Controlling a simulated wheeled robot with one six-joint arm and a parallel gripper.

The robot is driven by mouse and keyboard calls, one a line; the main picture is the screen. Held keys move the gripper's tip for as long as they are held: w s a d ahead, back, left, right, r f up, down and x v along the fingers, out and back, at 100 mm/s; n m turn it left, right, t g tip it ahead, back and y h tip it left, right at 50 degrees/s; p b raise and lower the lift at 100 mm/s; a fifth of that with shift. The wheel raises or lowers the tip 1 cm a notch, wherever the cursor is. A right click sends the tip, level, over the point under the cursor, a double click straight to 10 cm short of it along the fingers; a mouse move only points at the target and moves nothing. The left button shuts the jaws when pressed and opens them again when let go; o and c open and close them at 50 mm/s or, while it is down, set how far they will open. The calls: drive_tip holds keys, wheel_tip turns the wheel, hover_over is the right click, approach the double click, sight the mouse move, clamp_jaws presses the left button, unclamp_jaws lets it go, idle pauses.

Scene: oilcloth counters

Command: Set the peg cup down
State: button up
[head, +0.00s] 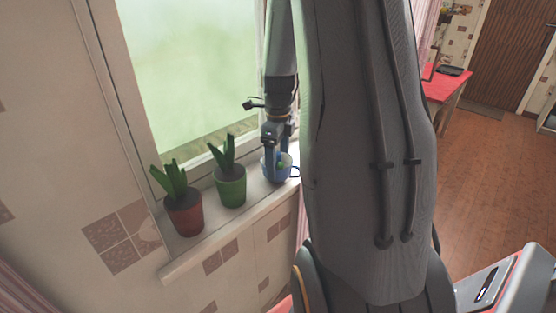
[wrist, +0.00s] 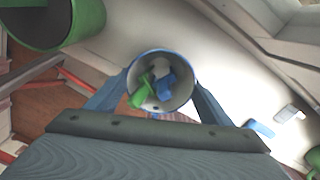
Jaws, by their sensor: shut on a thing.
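The peg cup (head: 272,171) is a blue cup with a handle on its right side, upright at the window sill, beyond the green plant pot. In the wrist view the peg cup (wrist: 188,92) is seen from above, with green, blue and white pegs inside. My gripper (head: 278,150) points down and is shut on the cup, one finger on each side of it. The cup's base is at the level of the sill (head: 252,210), but I cannot tell whether it touches. My arm hides what lies right of the cup in the head view.
A green pot (head: 231,190) and a red-brown pot (head: 184,217) with plants stand on the sill to the left. Loose blue (wrist: 259,128) and white (wrist: 290,114) pieces, perhaps pegs, lie on the pale surface. The window (head: 190,75) rises behind.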

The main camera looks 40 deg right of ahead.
drive_tip(key=shift+f, duration=0.1)
drive_tip(key=o, duration=1.2)
drive_tip(key=shift+c, duration=0.2)
wheel_tip(320, 180, up, 12)
drive_tip(key=b, duration=0.2)
drive_tip(key=shift+b, duration=0.4)
